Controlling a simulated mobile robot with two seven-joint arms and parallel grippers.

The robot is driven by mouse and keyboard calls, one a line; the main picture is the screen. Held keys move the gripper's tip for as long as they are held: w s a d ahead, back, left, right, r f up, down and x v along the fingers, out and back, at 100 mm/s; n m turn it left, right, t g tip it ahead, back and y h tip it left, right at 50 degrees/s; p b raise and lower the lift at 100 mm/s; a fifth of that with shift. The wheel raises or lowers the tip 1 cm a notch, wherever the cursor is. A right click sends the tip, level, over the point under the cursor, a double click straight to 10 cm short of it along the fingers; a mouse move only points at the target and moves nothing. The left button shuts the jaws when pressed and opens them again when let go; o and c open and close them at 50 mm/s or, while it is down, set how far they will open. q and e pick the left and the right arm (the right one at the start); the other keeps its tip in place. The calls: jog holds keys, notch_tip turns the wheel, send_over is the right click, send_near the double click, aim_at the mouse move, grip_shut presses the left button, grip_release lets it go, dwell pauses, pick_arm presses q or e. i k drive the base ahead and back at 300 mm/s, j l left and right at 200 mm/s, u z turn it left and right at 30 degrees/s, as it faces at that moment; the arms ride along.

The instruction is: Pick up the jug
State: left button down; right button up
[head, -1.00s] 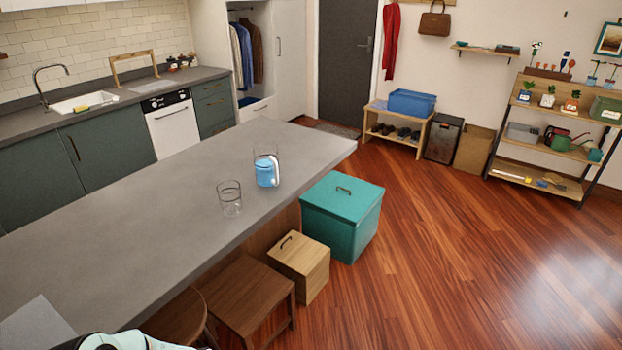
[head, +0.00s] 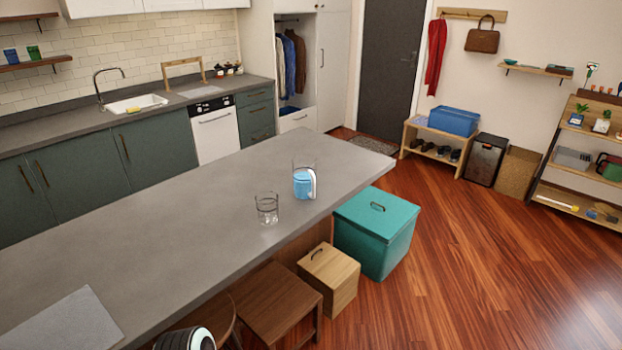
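The jug (head: 301,184) stands upright on the grey counter, near its right end. It looks like a clear vessel with blue in its lower part and a white handle on the right side. A clear glass tumbler (head: 267,209) stands apart from it, to its left and nearer to me. Neither of my grippers shows; only a rounded white and black part of mine is at the bottom edge.
The long grey counter (head: 170,220) is mostly clear, with a flat grey sheet (head: 66,325) at its near left. Below its right side are a teal box (head: 378,235), a wooden box (head: 328,278) and a wooden stool (head: 275,300). Open wooden floor (head: 480,270) lies to the right.

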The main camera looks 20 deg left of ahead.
aim_at(307, 181)
jog(key=i+l+u, duration=0.1)
jog(key=u, duration=0.65)
jog(key=i+l+u, duration=0.25)
jog(key=l+u, duration=0.2)
jog(key=l, duration=0.15)
jog(key=i+l+u, duration=0.25)
jog(key=l, duration=0.15)
jog(key=k+j, duration=0.05)
